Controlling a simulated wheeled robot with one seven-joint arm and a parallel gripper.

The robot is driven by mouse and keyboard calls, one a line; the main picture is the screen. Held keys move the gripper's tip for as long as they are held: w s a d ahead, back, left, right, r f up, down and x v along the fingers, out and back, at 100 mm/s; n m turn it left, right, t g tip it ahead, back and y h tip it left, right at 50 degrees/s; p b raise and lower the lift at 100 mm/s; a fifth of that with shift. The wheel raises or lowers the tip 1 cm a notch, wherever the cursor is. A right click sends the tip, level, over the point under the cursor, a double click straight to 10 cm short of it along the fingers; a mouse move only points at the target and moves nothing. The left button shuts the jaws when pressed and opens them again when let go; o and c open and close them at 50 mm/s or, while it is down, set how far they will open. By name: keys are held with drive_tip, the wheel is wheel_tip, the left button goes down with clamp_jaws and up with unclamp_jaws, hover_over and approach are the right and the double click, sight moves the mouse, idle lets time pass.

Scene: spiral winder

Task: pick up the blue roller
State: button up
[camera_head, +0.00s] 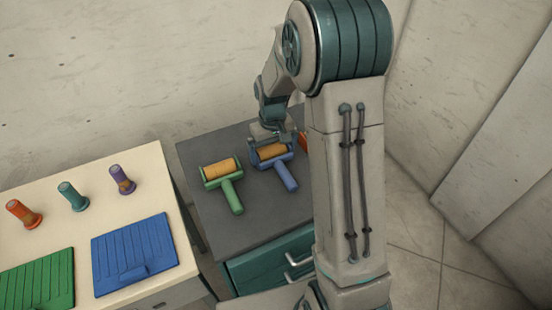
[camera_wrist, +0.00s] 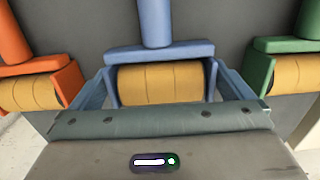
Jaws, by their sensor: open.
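The blue roller (camera_head: 284,172) lies on the dark grey cabinet top, its handle toward the lower right in the head view. It has a yellow-orange drum in a blue frame. In the wrist view the blue roller (camera_wrist: 160,53) is centred, handle pointing up. My gripper (camera_head: 268,135) is over its drum end in the head view. In the wrist view my gripper (camera_wrist: 163,84) is open, with one finger on each side of the roller's frame. The fingertips are partly hidden, and I cannot tell whether they touch it.
A green roller (camera_head: 231,190) lies just left of the blue one on the cabinet top (camera_head: 253,228). An orange roller (camera_wrist: 38,70) is close on the other side. A cream table (camera_head: 80,225) at left holds several spools and green and blue trays.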

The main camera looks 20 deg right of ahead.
drive_tip(key=shift+f, duration=0.3)
drive_tip(key=c, duration=1)
drive_tip(key=shift+r, duration=0.1)
drive_tip(key=shift+c, duration=0.2)
